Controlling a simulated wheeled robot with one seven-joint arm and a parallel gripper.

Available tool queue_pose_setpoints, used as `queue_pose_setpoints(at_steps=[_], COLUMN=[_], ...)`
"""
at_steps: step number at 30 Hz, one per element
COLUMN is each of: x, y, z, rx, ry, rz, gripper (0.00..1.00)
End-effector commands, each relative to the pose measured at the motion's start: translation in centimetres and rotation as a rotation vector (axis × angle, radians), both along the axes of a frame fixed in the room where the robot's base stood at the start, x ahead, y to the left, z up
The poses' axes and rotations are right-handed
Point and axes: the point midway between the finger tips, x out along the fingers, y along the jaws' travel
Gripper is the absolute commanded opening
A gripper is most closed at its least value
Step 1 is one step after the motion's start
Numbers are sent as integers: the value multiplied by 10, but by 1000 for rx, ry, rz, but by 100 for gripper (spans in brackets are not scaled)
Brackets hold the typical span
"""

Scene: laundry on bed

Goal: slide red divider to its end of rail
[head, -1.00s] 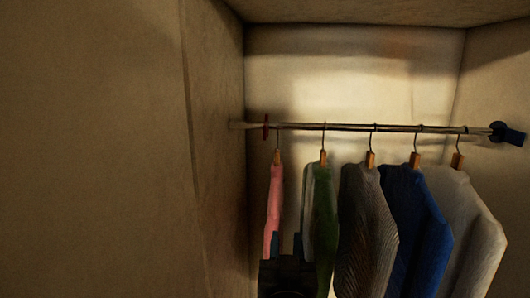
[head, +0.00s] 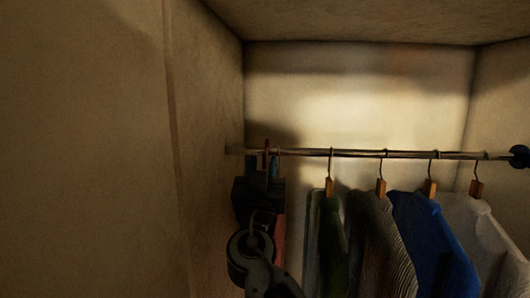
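The red divider (head: 266,157) is a thin piece on the metal rail (head: 350,153), near the rail's left end by the left closet wall. My gripper (head: 263,172) is raised to it from below, with one finger on each side of the divider. The fingertips are apart, just below or at rail height. I cannot tell whether they touch the divider. My gripper and wrist hide most of the pink garment (head: 280,235), which hangs just right of the divider.
Green (head: 333,240), dark grey (head: 380,245), blue (head: 430,245) and light grey (head: 490,240) garments hang along the rail to the right. A dark round piece (head: 519,157) is at the rail's right end. The left wall (head: 215,150) is close to my gripper.

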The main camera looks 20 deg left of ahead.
Motion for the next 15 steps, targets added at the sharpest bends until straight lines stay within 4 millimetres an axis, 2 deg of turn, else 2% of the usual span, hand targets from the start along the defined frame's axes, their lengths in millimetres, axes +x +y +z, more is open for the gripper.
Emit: queue_pose_setpoints(at_steps=[6, 15], x=[26, 38], y=[9, 12], z=[13, 16], rx=[-2, 0], ry=[0, 1], rz=[0, 1], gripper=[34, 34])
